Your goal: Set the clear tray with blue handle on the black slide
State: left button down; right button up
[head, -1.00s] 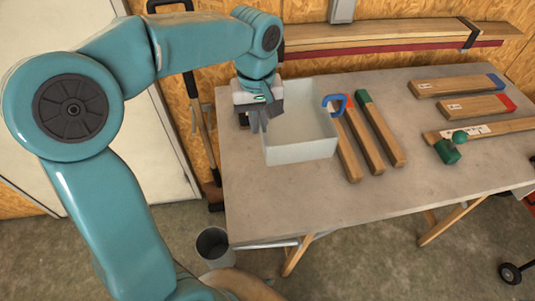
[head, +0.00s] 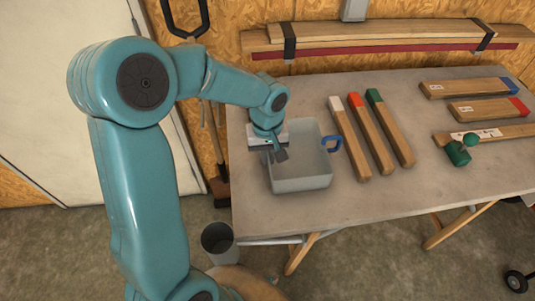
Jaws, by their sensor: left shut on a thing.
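The clear tray (head: 302,184) is an open see-through box with a blue handle (head: 331,143) on its right side. It is over the left part of the table, left of the wooden bars. I cannot tell whether its base touches the tabletop. My left gripper (head: 277,156) is at the tray's left side, shut on its wall; the fingertips partly hide that wall. I cannot make out a black slide in this view. My right gripper is not in view.
Several wooden bars with coloured ends, one white-ended (head: 352,145), lie on the grey table (head: 400,190). A green object (head: 458,153) stands at the right. Boards (head: 380,38) hang on the back wall. A bucket (head: 217,240) is on the floor. The table's front middle is clear.

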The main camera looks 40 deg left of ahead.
pick_arm(q)
jog(key=shift+f, duration=0.25)
jog(key=c, duration=1.2)
grip_release()
jog(key=shift+w, duration=0.1)
jog(key=shift+c, duration=0.2)
jog(key=shift+r, duration=0.1)
